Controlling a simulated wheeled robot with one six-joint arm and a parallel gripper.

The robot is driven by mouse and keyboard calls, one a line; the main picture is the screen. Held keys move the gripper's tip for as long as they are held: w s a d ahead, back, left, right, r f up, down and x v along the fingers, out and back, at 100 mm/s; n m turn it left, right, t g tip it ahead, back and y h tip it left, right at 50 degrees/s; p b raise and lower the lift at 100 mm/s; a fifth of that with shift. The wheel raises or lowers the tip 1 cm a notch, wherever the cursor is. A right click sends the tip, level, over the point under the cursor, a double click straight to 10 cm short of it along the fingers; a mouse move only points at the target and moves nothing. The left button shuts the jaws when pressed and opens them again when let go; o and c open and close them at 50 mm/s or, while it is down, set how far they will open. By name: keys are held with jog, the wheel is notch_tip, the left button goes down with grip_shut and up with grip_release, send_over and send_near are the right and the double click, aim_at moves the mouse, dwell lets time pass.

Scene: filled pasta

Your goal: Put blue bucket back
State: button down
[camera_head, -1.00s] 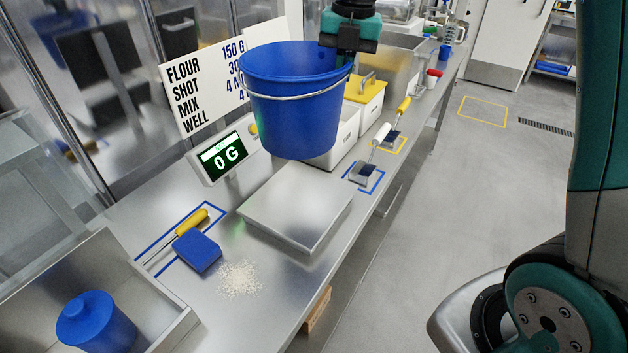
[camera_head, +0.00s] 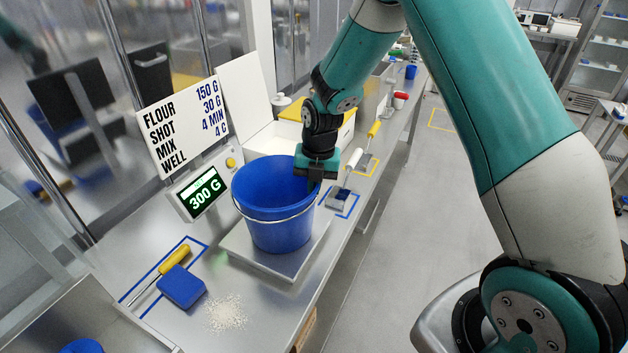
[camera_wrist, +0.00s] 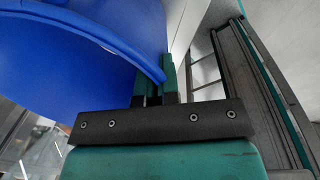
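The blue bucket (camera_head: 275,215) stands upright on the square metal scale plate (camera_head: 286,262) on the steel bench. The scale display (camera_head: 203,196) reads 300 G. My gripper (camera_head: 318,182) is at the bucket's right rim, with its fingers pointing down. In the wrist view the bucket (camera_wrist: 70,50) fills the upper left, and its rim passes between the narrow teal fingers (camera_wrist: 155,88), which look closed around it.
Spilled white powder (camera_head: 227,313) lies before the scale. White bins with a yellow lid (camera_head: 293,110) and a white-handled scoop (camera_head: 347,179) are beyond. A recipe sign (camera_head: 183,125) stands behind.

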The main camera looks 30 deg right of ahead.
jog(key=c, duration=1.8)
grip_release()
jog(key=shift+f, duration=0.2)
jog(key=o, duration=0.4)
jog(key=shift+r, duration=0.1)
jog(key=shift+o, duration=0.2)
notch_tip(320, 180, up, 11)
jog(key=b, duration=0.3)
jog(key=s+a+r+m+y, duration=0.1)
jog(key=s+a+r+m, duration=0.1)
jog(key=s+a+m, duration=0.2)
jog(key=s+a+r+m+y, duration=0.1)
jog(key=s+a+m, duration=0.3)
jog(key=s+m, duration=0.7)
jog(key=s+a+r+m+y, duration=0.1)
jog(key=s+a+r+m, duration=0.3)
jog(key=s+m, duration=0.3)
jog(key=s, duration=0.5)
jog(key=shift+s+a+m+g, duration=0.2)
jog(key=shift+s+m+g, duration=0.1)
jog(key=shift+m, duration=0.1)
